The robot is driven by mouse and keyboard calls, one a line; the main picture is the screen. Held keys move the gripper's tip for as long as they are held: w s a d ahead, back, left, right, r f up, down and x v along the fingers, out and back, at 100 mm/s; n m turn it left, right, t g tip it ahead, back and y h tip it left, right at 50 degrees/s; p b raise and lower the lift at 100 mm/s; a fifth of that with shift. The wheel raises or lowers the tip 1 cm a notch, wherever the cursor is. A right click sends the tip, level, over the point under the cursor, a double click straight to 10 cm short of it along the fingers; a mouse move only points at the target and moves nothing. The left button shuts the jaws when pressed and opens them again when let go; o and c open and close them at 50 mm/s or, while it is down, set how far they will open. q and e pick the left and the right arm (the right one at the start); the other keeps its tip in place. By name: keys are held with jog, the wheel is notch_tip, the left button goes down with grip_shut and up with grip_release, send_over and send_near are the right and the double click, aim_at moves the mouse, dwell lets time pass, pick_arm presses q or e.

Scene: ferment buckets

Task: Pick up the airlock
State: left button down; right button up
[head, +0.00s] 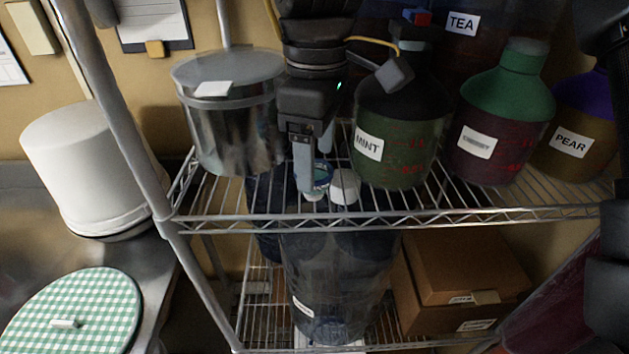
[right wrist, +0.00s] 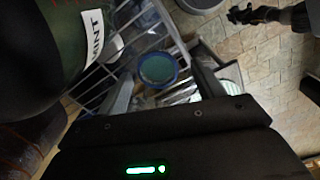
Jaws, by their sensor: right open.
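My right gripper (head: 314,170) reaches down over the upper wire shelf from the back, its two fingers apart. In the right wrist view this round piece (right wrist: 158,70) shows between the open fingers, with no clear contact. It may be the airlock; I cannot tell for sure. A small white cylinder (head: 344,187) stands just right of it on the shelf. My left gripper is not in view.
On the upper shelf (head: 400,220) a metal pot (head: 235,130) stands left of the gripper, and the MINT jug (head: 405,125) close on its right. The CHERRY jug (head: 503,120) and PEAR jug (head: 572,135) stand farther right. A clear vessel (head: 335,275) and cardboard boxes (head: 455,270) are below.

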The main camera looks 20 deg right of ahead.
aim_at(317, 176)
jog(key=f, duration=0.1)
jog(key=f+p, duration=0.2)
jog(key=shift+w+d+f, duration=0.15)
jog(key=shift+w+f, duration=0.1)
jog(key=shift+f, duration=0.55)
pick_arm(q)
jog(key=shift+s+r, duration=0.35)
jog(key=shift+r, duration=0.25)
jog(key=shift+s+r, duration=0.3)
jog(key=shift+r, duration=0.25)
pick_arm(e)
jog(key=shift+s, duration=0.1)
jog(key=shift+c, duration=1.1)
jog(key=c, duration=0.8)
